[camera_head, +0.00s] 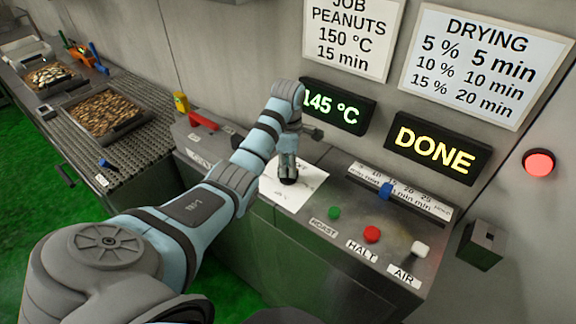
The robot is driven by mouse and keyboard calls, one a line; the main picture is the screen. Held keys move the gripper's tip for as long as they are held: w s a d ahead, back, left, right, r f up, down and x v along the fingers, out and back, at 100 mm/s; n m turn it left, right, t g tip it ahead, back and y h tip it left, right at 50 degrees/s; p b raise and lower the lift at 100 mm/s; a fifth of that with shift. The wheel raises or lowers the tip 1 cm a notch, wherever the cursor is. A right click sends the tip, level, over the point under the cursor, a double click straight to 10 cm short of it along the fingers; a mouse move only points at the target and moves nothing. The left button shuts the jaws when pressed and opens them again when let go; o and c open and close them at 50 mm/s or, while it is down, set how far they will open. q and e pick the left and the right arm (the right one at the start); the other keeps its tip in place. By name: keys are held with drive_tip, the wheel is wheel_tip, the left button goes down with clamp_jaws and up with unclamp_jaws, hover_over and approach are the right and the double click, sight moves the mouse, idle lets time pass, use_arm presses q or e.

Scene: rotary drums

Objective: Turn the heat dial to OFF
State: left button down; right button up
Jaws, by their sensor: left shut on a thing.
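My left gripper (288,172) reaches down to the control panel and is shut on the heat dial (288,181), a small dark knob. The dial sits on a white label plate (309,178), whose markings are mostly hidden by my arm and gripper, so I cannot tell which setting it points to. My right gripper is not in view.
Displays read 145 °C (335,107) and DONE (436,147). A red lamp (539,162) glows. Trays (147,115) stand at left.

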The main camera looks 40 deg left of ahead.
use_arm(q)
drive_tip(key=n, duration=0.6)
drive_tip(key=shift+w+r, duration=0.1)
drive_tip(key=shift+r, duration=0.1)
drive_tip(key=n, duration=0.5)
drive_tip(key=shift+n, duration=0.4)
drive_tip(key=c, duration=1.6)
unclamp_jaws()
drive_tip(key=shift+o, duration=0.2)
drive_tip(key=shift+f, duration=0.1)
